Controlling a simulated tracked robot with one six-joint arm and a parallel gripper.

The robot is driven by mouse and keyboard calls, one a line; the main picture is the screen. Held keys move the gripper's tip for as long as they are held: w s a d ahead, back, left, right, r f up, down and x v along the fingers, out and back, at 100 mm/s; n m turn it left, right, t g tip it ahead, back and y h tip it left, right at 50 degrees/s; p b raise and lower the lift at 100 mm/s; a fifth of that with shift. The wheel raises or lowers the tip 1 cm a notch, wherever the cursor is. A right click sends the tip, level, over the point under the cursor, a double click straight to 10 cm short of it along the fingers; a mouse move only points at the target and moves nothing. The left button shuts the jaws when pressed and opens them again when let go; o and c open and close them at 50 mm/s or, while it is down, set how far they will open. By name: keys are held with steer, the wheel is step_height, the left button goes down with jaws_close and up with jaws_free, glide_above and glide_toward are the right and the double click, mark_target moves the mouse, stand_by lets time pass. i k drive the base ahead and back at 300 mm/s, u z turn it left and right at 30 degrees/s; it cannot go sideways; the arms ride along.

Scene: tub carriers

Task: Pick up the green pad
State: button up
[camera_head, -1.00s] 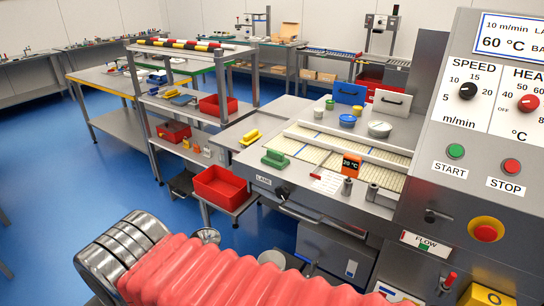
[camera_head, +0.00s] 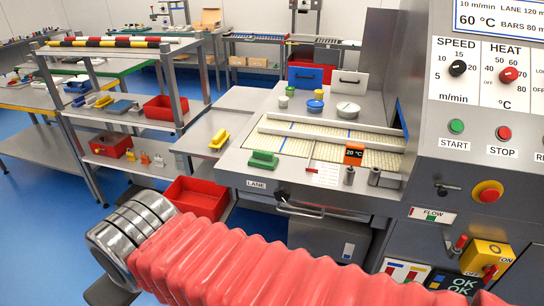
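The green pad (camera_head: 263,160) is a small green block with a raised grip on top. My arm, in a red ribbed sleeve with a banded metal joint, crosses the bottom of the view. The pad is apart from the arm. The fingers of my gripper do not show.
A control panel (camera_head: 478,150) with knobs and buttons rises at the right. A shelf rack (camera_head: 82,190) with red bins stands at the left. Small tubs (camera_head: 315,107) stand behind the belt. A drawer handle (camera_head: 300,211) juts from the machine front. Blue floor (camera_head: 45,215) is open at the left.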

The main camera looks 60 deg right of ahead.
mark_target(263, 159)
steer(key=z, duration=0.4)
steer(key=i, duration=0.5)
steer(key=z, duration=0.65)
steer(key=i, duration=0.5)
steer(key=z, duration=0.35)
